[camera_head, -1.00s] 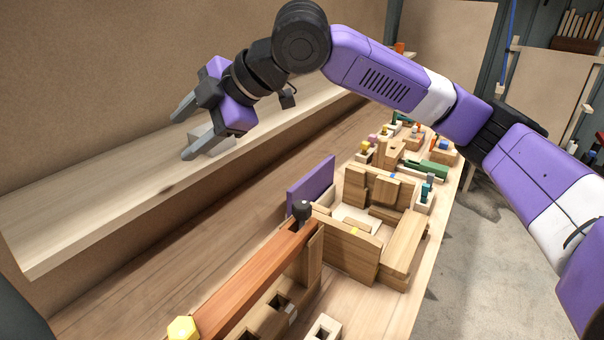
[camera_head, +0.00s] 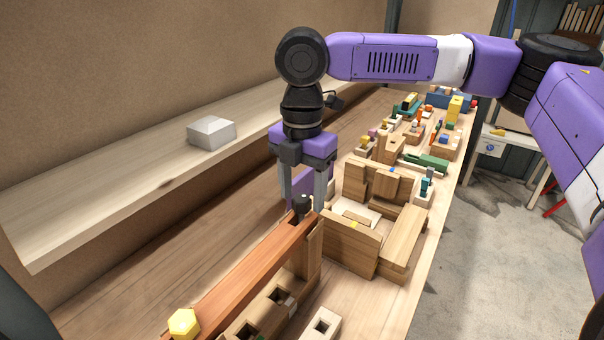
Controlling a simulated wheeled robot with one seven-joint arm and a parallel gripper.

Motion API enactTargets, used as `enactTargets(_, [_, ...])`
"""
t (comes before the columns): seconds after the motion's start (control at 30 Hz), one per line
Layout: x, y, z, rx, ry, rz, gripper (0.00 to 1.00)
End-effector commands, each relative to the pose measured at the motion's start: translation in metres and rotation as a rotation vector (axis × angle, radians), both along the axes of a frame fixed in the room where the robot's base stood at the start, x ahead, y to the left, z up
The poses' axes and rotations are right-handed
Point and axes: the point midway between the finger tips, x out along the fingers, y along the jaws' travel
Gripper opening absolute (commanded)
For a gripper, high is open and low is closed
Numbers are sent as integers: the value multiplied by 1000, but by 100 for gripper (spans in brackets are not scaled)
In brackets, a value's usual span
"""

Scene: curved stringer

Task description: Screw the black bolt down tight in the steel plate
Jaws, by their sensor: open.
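The black bolt (camera_head: 300,205) stands upright at the far end of a long reddish-brown beam (camera_head: 250,262). Its head and a short length below it show above the beam. My gripper (camera_head: 303,207) points down over that end, its two grey fingers apart, one on each side of the bolt. I cannot tell whether the fingers touch it. I see no steel plate around the bolt; its seat looks like the wooden beam. A light grey block (camera_head: 211,132) lies on the shelf at the left.
A yellow hex-headed piece (camera_head: 183,323) sits at the beam's near end. The shelf (camera_head: 110,190) runs along the left. Bare bench lies between shelf and beam.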

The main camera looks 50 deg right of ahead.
Motion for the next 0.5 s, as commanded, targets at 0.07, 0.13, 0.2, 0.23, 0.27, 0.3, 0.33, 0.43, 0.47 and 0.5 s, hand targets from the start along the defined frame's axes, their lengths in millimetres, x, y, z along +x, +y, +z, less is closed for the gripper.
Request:
enactTargets(0.07, [0,0,-9,1,1,0,56])
enactTargets(0.13, [0,0,-15,0,0,0,56])
enactTargets(0.2, [1,0,-19,0,-1,0,56])
enactTargets(0.23, [0,0,-20,0,-1,0,56])
enactTargets(0.27, [0,0,-21,0,-1,0,56])
enactTargets(0.3, [0,0,-22,0,-1,0,56])
enactTargets(0.33, [1,0,-22,0,-1,0,56])
enactTargets(0.43, [1,0,-22,0,-2,0,56])
enactTargets(0.47, [1,0,-22,0,-2,0,56])
enactTargets(0.5, [1,0,-22,0,-2,0,56])
